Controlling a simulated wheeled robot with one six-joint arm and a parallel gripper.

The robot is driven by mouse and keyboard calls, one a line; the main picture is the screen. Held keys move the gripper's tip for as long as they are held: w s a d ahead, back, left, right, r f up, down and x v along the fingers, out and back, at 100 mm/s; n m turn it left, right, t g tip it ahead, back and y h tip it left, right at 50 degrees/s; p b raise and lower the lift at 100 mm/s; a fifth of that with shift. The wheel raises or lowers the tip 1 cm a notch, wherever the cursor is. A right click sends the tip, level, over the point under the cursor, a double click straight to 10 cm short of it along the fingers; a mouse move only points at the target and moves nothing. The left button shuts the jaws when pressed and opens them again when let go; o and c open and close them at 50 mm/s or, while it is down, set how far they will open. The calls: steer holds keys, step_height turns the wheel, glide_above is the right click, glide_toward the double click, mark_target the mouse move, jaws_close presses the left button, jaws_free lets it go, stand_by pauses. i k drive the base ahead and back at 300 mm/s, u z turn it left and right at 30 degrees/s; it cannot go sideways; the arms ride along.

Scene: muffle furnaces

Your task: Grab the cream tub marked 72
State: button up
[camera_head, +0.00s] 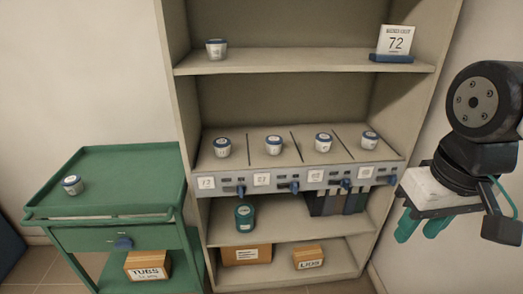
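Several small cream tubs with blue lids are in view, and their own markings are too small to read. On the slotted middle shelf stand a far-left tub (222,148), a second tub (273,146), a third tub (323,142) and a far-right tub (370,140). Another tub (217,49) stands on the upper shelf, and one tub (72,185) stands on the green cart. A sign (396,41) on the upper shelf reads 72. My gripper (420,233) is at the right, beside the shelf unit, its teal fingers apart and empty, away from every tub.
Thin dividers separate the middle-shelf lanes above a front rail (295,180) with number cards and blue knobs. Lower shelves hold a green canister (244,216), dark bins (337,203) and cardboard boxes (308,258). The green cart (120,168) stands left, its top mostly clear.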

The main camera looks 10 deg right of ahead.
mark_target(221, 145)
steer(key=u, duration=1.8)
steer(key=i, duration=1.25)
steer(key=z, duration=2.85)
